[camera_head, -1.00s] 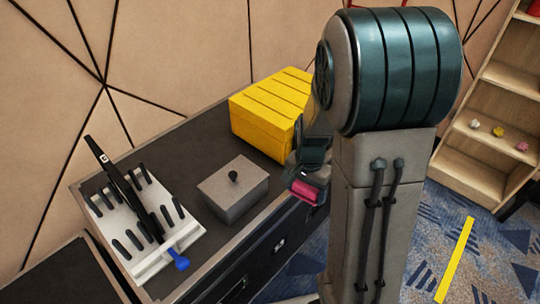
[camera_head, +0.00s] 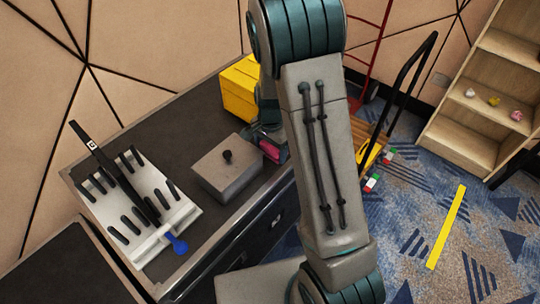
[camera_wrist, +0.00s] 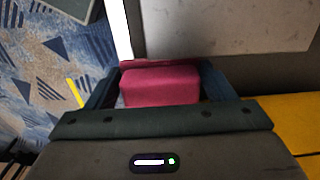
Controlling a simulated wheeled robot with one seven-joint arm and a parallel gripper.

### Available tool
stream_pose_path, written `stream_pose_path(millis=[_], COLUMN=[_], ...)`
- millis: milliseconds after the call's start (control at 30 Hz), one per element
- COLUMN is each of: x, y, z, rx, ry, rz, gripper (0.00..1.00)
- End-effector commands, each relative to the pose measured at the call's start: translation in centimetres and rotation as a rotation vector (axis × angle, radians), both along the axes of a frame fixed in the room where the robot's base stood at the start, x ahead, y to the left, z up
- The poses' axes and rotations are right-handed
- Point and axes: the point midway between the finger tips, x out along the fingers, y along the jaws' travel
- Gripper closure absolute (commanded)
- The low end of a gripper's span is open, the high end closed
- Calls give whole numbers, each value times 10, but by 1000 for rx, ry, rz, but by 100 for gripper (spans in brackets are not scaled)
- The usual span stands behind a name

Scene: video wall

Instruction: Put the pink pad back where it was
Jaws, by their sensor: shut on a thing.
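The pink pad (camera_wrist: 160,86) is a small dark-pink block between the two fingers of my gripper (camera_wrist: 160,92) in the wrist view. My gripper is shut on it. In the head view, the pad (camera_head: 269,150) shows at the end of my gripper (camera_head: 268,142), just right of the grey lidded box on the dark counter, near the counter's front edge. My arm hides part of this area. I cannot tell whether the pad touches the counter or the box.
The grey box (camera_head: 226,172) has a black knob. A yellow case (camera_head: 238,92) stands behind my gripper. A white rack (camera_head: 125,212) with black pegs and a blue-handled piece (camera_head: 178,245) is at left. Wooden shelves (camera_head: 478,100) stand at right, and a hand truck (camera_head: 407,92) stands behind my arm.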

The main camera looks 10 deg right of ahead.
Motion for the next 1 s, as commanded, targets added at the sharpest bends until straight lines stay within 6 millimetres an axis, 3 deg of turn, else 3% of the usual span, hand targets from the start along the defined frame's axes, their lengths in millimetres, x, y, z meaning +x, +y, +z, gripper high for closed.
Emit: stream_pose_path(millis=[167,400,767,800,833,1000], x=[2,2,2,2,2,2], y=[1,1,1,1,1,1], z=[-11,-41,-46,-45,-44,-44], rx=[0,-1,0,0,0,0], ry=[1,1,0,0,0,0], rz=[-1,0,0,0,0,0], gripper=[45,45,45,12,4,2])
